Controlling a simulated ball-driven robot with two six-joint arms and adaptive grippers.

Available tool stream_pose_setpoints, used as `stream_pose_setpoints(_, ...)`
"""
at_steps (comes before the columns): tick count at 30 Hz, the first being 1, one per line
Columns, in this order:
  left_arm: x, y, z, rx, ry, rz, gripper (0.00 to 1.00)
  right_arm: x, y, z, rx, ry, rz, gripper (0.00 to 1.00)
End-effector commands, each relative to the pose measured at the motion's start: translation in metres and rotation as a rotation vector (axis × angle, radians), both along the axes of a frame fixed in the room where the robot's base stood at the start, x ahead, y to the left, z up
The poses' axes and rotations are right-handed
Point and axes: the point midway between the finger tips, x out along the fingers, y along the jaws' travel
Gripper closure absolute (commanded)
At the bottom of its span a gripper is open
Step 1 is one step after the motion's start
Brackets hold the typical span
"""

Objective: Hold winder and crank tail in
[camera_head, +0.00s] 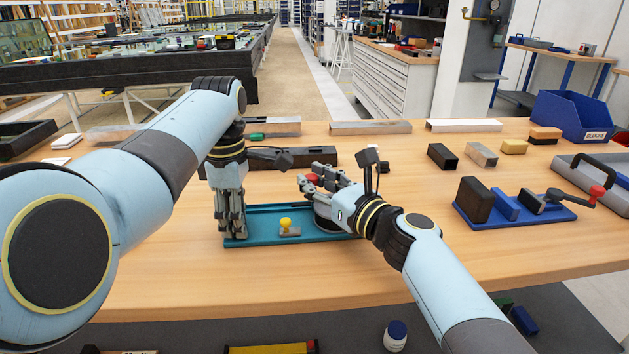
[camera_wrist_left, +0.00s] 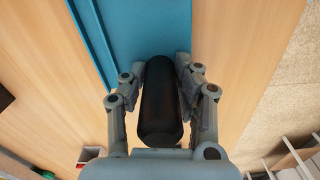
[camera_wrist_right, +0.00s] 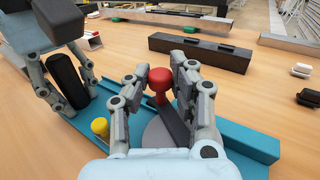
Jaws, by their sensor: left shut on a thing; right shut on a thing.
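The winder has a teal base (camera_head: 262,212) lying on the bench, with a grey disc (camera_wrist_right: 158,136) and a black crank arm (camera_wrist_right: 173,122) ending in a red knob (camera_wrist_right: 160,80). My right gripper (camera_head: 312,182) is shut on the red knob, its fingers on either side. My left gripper (camera_head: 231,225) points down at the left end of the base. It is shut on an upright black cylinder (camera_wrist_left: 160,105), also seen in the right wrist view (camera_wrist_right: 68,80). A yellow knob (camera_head: 285,223) on a small grey block sits on the base between the grippers. No separate tail is discernible.
A dark bar (camera_head: 300,156) lies behind the winder. To the right are a blue fixture (camera_head: 520,214) with a red-knobbed lever, loose blocks (camera_head: 482,154) and a blue bin (camera_head: 571,114). The bench in front of the winder (camera_head: 250,285) is clear.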

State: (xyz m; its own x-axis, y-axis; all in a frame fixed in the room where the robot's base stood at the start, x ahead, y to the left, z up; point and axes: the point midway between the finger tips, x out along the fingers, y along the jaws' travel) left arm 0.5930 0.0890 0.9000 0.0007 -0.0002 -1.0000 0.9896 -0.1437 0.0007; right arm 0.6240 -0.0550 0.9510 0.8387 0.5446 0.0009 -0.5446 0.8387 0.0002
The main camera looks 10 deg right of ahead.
Motion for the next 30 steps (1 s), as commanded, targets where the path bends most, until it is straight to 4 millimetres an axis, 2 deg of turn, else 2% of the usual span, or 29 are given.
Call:
stream_pose_setpoints(7,-0.001,-0.001,-0.001,-0.003,0.002,-0.001,1.00,-0.001,0.000,-0.002,-0.002,0.003,0.000,1.00)
stream_pose_setpoints(8,-0.001,-0.001,-0.001,-0.003,0.002,-0.001,1.00,-0.001,0.000,-0.002,-0.002,0.003,0.000,0.77)
stream_pose_setpoints(13,-0.001,-0.001,-0.001,-0.003,0.002,-0.001,1.00,0.000,0.000,-0.002,-0.002,0.003,0.000,0.55)
stream_pose_setpoints(23,-0.001,-0.001,-0.001,-0.002,0.001,0.000,1.00,-0.003,-0.002,-0.001,-0.001,0.000,0.000,0.53)
stream_pose_setpoints(26,-0.001,-0.001,-0.001,-0.002,0.001,0.000,1.00,-0.013,-0.009,-0.002,-0.002,0.001,-0.001,0.53)
stream_pose_setpoints(30,-0.001,0.000,-0.001,-0.002,0.001,0.000,1.00,-0.038,-0.025,-0.003,-0.004,0.002,-0.002,0.53)
